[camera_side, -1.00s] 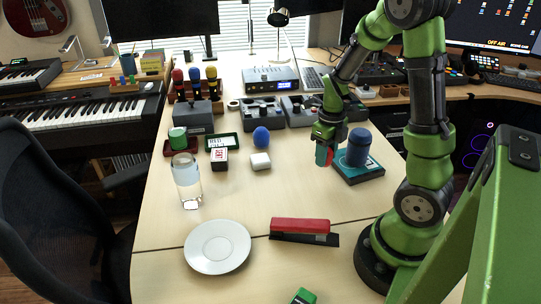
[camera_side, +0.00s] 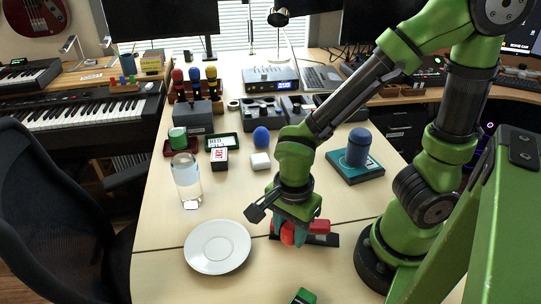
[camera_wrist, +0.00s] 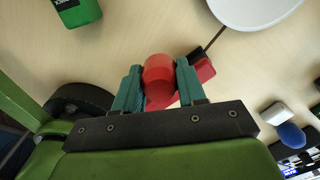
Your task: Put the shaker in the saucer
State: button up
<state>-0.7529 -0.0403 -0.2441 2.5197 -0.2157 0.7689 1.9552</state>
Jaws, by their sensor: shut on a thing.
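The shaker (camera_side: 289,234) has a red top and is held between the fingers of my gripper (camera_side: 293,228). In the wrist view the shaker (camera_wrist: 159,70) shows as a red round end between the two teal fingers of my gripper (camera_wrist: 157,80). The saucer (camera_side: 217,247) is white, round and empty, just left of my gripper. Part of the saucer (camera_wrist: 252,12) shows at the top of the wrist view. My gripper hangs in front of the red stapler, and the shaker's lower extent is hard to make out.
The red stapler (camera_side: 322,227) lies behind my gripper and also shows in the wrist view (camera_wrist: 203,69). A clear glass (camera_side: 187,182) stands behind the saucer. A green object (camera_side: 303,296) lies at the front edge. A white block (camera_side: 260,161) and blue ball (camera_side: 261,136) sit further back.

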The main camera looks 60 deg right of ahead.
jog(key=shift+d+n, duration=0.1)
jog(key=shift+n, duration=0.2)
jog(key=shift+w+f, duration=0.1)
jog(key=shift+w, duration=0.2)
send_over(218, 248)
jog(key=shift+s+d+f, duration=0.15)
jog(key=shift+s+f, duration=0.15)
jog(key=shift+f, duration=0.4)
jog(key=shift+w+f, duration=0.15)
jog(key=shift+f, duration=0.75)
jog(key=shift+w+f, duration=0.15)
jog(key=shift+f, duration=0.7)
jog(key=shift+f, duration=0.1)
jog(key=o, duration=1)
jog(key=shift+o, duration=0.2)
